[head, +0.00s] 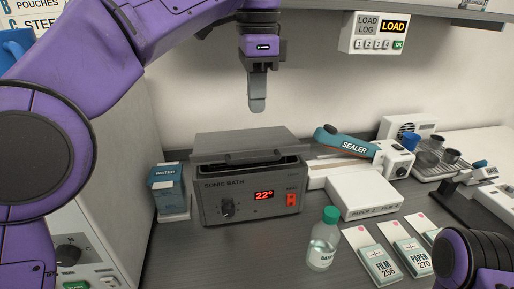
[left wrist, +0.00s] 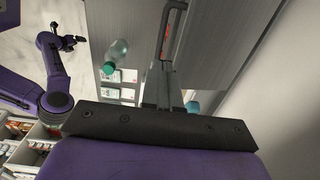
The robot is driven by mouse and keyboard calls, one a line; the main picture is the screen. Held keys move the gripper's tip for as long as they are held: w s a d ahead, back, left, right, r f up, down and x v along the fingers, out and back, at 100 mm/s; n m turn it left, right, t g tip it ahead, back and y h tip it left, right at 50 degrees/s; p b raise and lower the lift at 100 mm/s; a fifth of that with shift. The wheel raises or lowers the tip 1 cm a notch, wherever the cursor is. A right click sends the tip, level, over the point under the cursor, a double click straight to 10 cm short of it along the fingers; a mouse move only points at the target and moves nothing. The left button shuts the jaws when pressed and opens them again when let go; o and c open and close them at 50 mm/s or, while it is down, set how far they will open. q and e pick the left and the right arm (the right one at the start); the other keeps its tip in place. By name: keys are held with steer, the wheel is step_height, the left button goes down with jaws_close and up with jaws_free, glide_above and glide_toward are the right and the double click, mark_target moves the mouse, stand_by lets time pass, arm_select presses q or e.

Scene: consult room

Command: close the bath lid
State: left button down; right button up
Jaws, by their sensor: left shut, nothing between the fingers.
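I cannot tell the lid's exact angle. My left gripper (head: 257,105) is shut and empty, pointing down above the lid and apart from it in the head view. In the left wrist view its fingers (left wrist: 163,90) show near the handle bar (left wrist: 168,32). My right gripper (left wrist: 82,39) is small at the left there.
A blue-and-white water carton (head: 169,190) stands left of the bath. A green-capped bottle (head: 323,240) stands at front right. A white box (head: 364,196) and the sealer (head: 345,142) lie to the right, with film and paper packs (head: 380,265) in front.

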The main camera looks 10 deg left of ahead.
arm_select(q)
steer(key=b, duration=0.3)
glide_toward(256, 159)
steer(key=f, duration=0.5)
steer(key=shift+w+f, duration=0.2)
steer(key=shift+w, duration=0.1)
steer(key=shift+s+f, duration=0.1)
steer(key=shift+f, duration=0.6)
arm_select(e)
step_height(256, 159, down, 4)
steer(key=shift+w+r, duration=0.1)
steer(key=shift+r, duration=0.05)
